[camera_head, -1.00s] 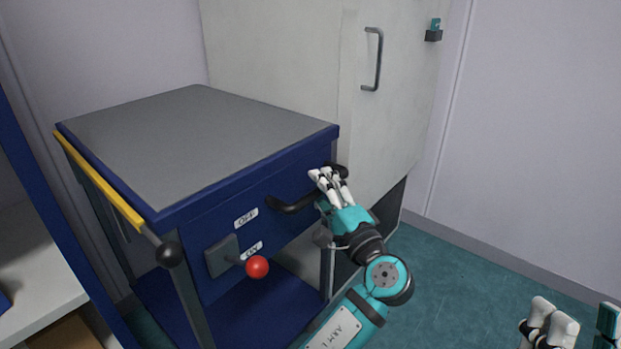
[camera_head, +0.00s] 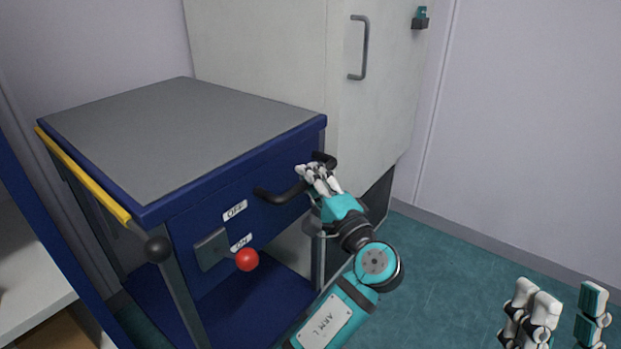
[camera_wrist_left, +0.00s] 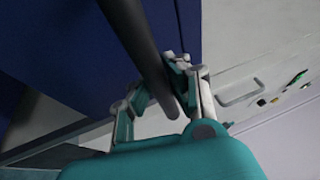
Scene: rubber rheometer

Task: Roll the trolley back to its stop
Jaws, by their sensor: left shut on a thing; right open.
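The blue trolley (camera_head: 235,168) with a grey top (camera_head: 185,130) stands in the middle left of the head view. A black handle (camera_head: 272,196) sticks out from its front face. My left gripper (camera_head: 308,175) is shut on this handle near its right end. In the left wrist view the handle (camera_wrist_left: 140,45) runs down between the fingers of my left gripper (camera_wrist_left: 155,92). My right gripper (camera_head: 560,312) is open and empty at the lower right, well apart from the trolley. Any stop for the trolley cannot be made out.
A red-knobbed lever (camera_head: 247,260) beside ON and OFF labels is on the trolley's front. A yellow bar (camera_head: 85,178) runs along its left side. A tall pale cabinet (camera_head: 265,60) stands close behind. The teal floor (camera_head: 450,270) on the right is clear.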

